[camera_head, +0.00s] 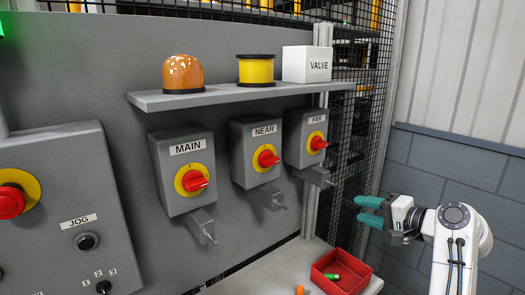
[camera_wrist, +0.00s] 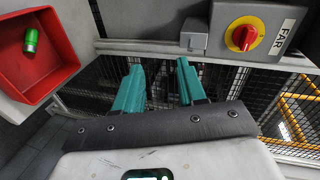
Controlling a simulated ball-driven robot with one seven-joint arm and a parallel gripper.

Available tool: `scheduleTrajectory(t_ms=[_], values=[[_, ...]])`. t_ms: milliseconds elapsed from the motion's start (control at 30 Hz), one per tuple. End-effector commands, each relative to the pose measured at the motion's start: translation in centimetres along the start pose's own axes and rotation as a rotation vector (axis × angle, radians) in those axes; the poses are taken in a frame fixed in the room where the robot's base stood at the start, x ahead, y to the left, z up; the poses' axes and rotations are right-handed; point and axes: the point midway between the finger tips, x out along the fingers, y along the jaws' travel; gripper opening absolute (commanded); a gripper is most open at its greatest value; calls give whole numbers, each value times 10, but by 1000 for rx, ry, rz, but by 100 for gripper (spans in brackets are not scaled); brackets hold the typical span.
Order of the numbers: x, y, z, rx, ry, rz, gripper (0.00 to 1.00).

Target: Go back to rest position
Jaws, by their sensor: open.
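My gripper (camera_head: 370,211) is at the right in the head view, with its teal fingers pointing left. It is open and empty, and the fingers show apart in the wrist view (camera_wrist: 158,84). It is below and to the right of the FAR switch box (camera_head: 305,138), apart from it. The FAR box also shows at the upper right of the wrist view (camera_wrist: 222,38), with its red knob on a yellow disc.
A red tray (camera_head: 350,283) with a green piece (camera_head: 332,276) is below my gripper; an orange piece (camera_head: 300,290) lies beside it. The MAIN box (camera_head: 172,205) and NEAR box (camera_head: 238,165) stand left, under a shelf (camera_head: 225,95). Black mesh (camera_head: 350,140) stands behind.

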Motion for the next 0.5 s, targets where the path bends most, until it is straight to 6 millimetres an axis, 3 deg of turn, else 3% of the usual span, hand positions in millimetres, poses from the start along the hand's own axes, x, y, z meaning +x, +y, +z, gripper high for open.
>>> scheduleTrajectory(t_ms=[33, 200, 367, 500], values=[[-5, 37, 15, -38, -3, 79, 40], [-34, 140, 65, -189, -41, 330, 40], [-77, 222, 119, -328, -116, 549, 40], [-125, 280, 169, -441, -209, 723, 40]])
